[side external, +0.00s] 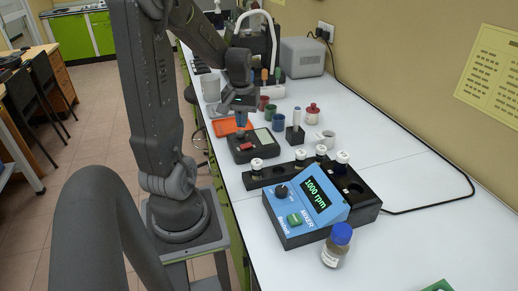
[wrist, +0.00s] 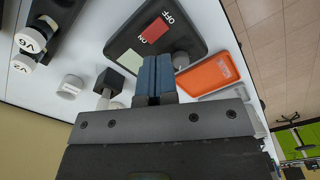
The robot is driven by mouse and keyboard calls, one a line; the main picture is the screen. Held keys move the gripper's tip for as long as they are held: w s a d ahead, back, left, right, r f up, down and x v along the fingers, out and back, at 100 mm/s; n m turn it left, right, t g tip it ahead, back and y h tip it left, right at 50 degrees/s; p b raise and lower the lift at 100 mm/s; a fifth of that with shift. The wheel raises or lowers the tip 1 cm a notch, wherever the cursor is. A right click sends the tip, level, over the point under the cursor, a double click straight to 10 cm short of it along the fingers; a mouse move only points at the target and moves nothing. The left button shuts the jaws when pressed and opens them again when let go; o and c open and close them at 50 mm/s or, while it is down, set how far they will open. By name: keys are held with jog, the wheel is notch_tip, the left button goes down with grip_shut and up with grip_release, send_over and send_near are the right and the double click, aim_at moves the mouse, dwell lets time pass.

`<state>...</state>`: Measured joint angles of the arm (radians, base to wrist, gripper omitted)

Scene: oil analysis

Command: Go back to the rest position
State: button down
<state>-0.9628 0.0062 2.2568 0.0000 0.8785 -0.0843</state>
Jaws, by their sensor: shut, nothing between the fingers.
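My gripper (side external: 240,124) hangs in the air in the side view, over the far edge of a dark device with a red switch (side external: 246,147). In the wrist view my gripper's blue-grey fingertips (wrist: 155,76) are together, with nothing held between them. The dark device (wrist: 128,47) is behind them in that view, with its red switch (wrist: 155,30) beside the "OFF" label. My arm is raised and bent over the left side of the bench.
A blue mixer (side external: 303,205) reading 1000 rpm is near the front, by a blue-capped bottle (side external: 337,246). A dark rack (side external: 278,173) holds white-capped vials. The right bench is mostly clear.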

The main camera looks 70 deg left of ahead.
jog(key=w+d+r+m+t+y, duration=0.1)
jog(key=w+d+r+m, duration=0.15)
jog(key=d, duration=0.35)
jog(key=w+d+r+m+t, duration=0.1)
jog(key=w+d+r+m, duration=0.1)
jog(key=d+r+m, duration=0.3)
jog(key=s+d+r+m+t, duration=0.1)
jog(key=s+d+m, duration=0.1)
jog(key=d, duration=0.5)
jog(key=s+d+r+m+t+h, duration=0.1)
jog(key=s+d+r+m+t, duration=0.1)
jog(key=d, duration=0.6)
jog(key=shift+s+d+t, duration=0.15)
jog(key=shift+s+t, duration=0.15)
jog(key=shift+s, duration=0.2)
